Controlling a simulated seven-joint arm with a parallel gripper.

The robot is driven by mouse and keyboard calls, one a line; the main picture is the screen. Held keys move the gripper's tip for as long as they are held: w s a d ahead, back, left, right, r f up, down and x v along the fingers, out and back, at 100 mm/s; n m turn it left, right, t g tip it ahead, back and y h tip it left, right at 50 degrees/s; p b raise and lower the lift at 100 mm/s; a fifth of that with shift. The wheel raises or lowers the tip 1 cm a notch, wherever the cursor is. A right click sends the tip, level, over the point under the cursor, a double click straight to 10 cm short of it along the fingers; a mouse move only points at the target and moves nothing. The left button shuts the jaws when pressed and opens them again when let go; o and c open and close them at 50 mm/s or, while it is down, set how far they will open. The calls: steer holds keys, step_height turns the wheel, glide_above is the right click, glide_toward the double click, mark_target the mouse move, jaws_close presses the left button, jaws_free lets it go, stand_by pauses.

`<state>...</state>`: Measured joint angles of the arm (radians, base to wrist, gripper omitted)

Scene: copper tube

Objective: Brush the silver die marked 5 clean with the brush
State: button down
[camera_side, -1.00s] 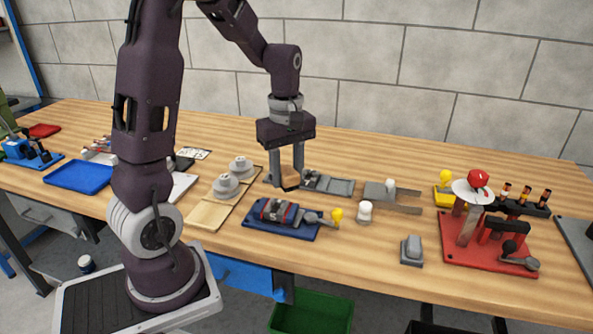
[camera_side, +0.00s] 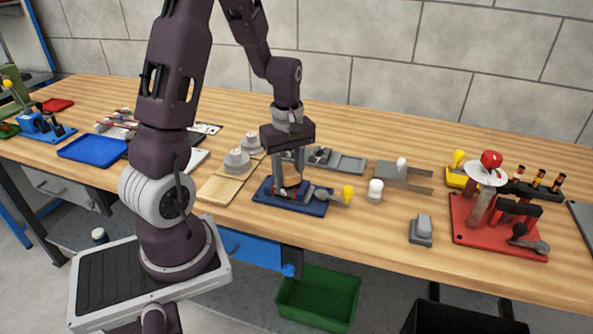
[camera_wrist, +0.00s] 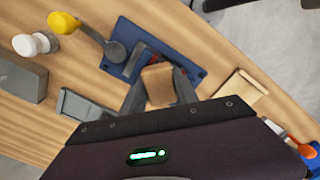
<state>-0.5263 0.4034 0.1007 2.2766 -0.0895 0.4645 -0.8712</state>
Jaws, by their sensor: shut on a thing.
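My gripper (camera_side: 290,185) points down over the blue fixture (camera_side: 262,194) and is shut on a brown wooden block, which looks like the brush. In the wrist view the block (camera_wrist: 158,86) sits between my fingertips, above the blue plate (camera_wrist: 190,68). Grey parts on the fixture are partly hidden by my fingers. I cannot tell whether the brush touches them. No mark 5 is readable, so I cannot tell which part is the silver die. The fixture has a lever with a yellow knob (camera_side: 348,192).
A wooden board with two grey round pieces (camera_side: 237,161) lies left of the fixture. A grey tray (camera_side: 345,163) is behind. A white-topped post (camera_side: 375,190) and a grey block (camera_side: 421,230) stand to the right. A red fixture (camera_side: 500,238) is farther right.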

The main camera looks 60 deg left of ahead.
steer(key=shift+s+a, duration=1.2)
steer(key=shift+w+d, duration=1.95)
steer(key=shift+d, duration=0.05)
steer(key=shift+w+d+r, duration=0.1)
steer(key=shift+w, duration=0.1)
steer(key=shift+s+r, duration=0.1)
steer(key=shift+r, duration=4)
